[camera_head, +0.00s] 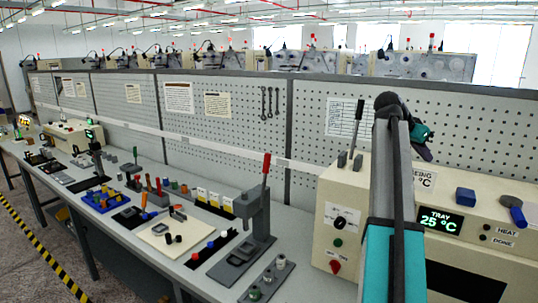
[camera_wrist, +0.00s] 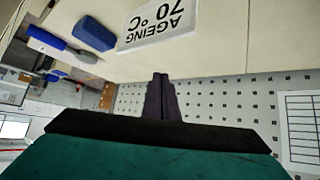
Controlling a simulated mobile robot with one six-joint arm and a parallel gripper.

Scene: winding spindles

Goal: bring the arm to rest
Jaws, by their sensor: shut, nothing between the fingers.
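My arm is raised and folded in front of the cream oven in the head view, with its dark elbow at the top. My gripper shows in the wrist view (camera_wrist: 161,88) with its two dark fingers together and nothing between them. In the head view the fingertips are hidden behind my arm; only part of the teal wrist shows. The fingers point towards the oven's top edge and the pegboard.
The cream oven (camera_head: 340,190) has a tray display (camera_head: 440,222), a blue block (camera_head: 465,196) and a blue-handled tool (camera_head: 516,212). A red-levered press (camera_head: 256,215) stands left of it. The workbench carries several small parts. A grey pegboard (camera_head: 232,126) runs behind.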

